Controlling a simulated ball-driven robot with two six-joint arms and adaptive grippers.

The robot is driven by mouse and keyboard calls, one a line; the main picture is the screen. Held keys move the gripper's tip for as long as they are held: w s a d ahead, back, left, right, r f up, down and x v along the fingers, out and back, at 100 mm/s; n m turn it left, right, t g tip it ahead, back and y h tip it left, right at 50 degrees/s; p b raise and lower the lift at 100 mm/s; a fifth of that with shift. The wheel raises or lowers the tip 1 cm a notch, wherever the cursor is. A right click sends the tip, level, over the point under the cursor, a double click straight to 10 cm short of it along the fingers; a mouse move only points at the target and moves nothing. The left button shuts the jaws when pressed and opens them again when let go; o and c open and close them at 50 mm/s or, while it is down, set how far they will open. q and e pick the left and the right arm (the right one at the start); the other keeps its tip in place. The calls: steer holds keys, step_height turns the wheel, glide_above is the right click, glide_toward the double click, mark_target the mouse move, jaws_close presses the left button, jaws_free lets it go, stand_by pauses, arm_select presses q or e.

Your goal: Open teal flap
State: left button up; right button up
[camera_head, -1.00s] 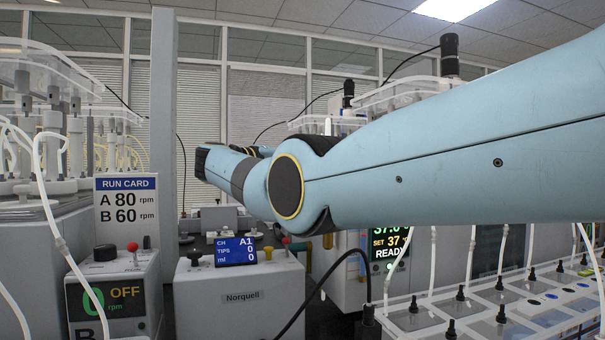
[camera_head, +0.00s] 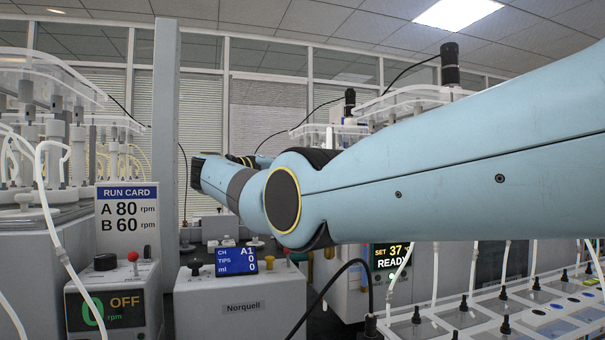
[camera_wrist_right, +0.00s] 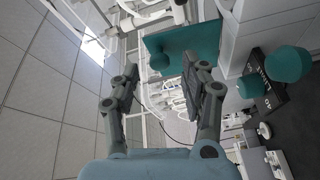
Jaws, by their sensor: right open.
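A flat teal panel (camera_wrist_right: 207,38), which looks like the teal flap, shows in the right wrist view, at the upper middle beyond my right gripper. My right gripper (camera_wrist_right: 160,68) is open and empty. Its right finger overlaps the panel's lower part in the picture; I cannot tell whether they touch. In the head view my right arm reaches in from the right across the middle. Its gripper cannot be made out there, and no teal flap shows there. My left gripper is in neither view.
Two rounded teal objects (camera_wrist_right: 290,63) show right of the panel in the wrist view. In the head view, a Norquell box (camera_head: 240,307), a run card (camera_head: 127,220) and a pump unit (camera_head: 113,300) stand at left. A tubed rack (camera_head: 500,305) is at lower right.

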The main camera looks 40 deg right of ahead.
steer(key=a, duration=0.6)
steer(key=shift+s+a, duration=0.15)
steer(key=shift+s, duration=0.1)
